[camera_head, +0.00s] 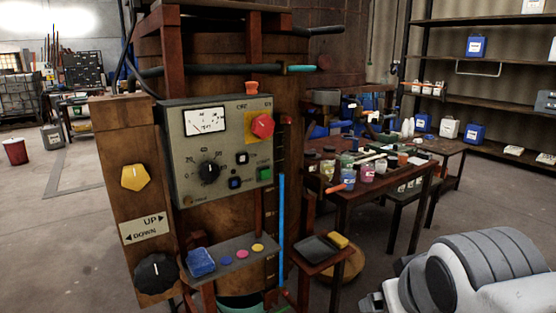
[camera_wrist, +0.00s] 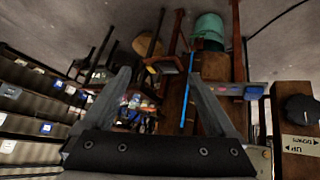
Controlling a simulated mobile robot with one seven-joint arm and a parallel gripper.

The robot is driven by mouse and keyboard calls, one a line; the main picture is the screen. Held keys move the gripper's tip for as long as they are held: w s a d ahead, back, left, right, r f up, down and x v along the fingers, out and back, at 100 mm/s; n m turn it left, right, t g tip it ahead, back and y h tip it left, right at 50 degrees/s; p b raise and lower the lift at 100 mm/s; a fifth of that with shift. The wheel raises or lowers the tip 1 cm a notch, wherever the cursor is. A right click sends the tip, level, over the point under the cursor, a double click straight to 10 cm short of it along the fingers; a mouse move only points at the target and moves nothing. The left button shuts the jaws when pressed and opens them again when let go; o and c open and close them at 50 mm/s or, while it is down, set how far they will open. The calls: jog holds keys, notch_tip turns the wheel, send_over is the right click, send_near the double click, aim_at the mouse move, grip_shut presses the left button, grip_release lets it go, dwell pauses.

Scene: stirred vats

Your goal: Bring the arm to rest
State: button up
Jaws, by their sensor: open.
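My arm (camera_head: 485,275), in white and grey, shows at the lower right of the head view, in front of the floor and to the right of the control post. Its gripper end is not clear in that view. In the wrist view my gripper (camera_wrist: 159,75) has its two grey fingers spread wide apart with nothing between them. The wrist picture is upside down, with the floor at the top. Beyond the fingers are the wooden vat, the blue tube (camera_wrist: 187,105) and a cluttered table, all apart from the gripper.
A small shelf (camera_head: 230,257) holds a blue sponge and discs. A table (camera_head: 385,178) with jars stands behind. Open floor (camera_head: 60,240) lies left.

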jog(key=s+a+m+g+y+p, duration=0.1)
jog(key=s+a+g+p, duration=0.15)
jog(key=s, duration=0.25)
notch_tip(320, 180, up, 19)
jog(key=p, duration=1.8)
jog(key=shift+w+f, duration=0.2)
jog(key=shift+w, duration=0.15)
jog(key=shift+a, duration=0.1)
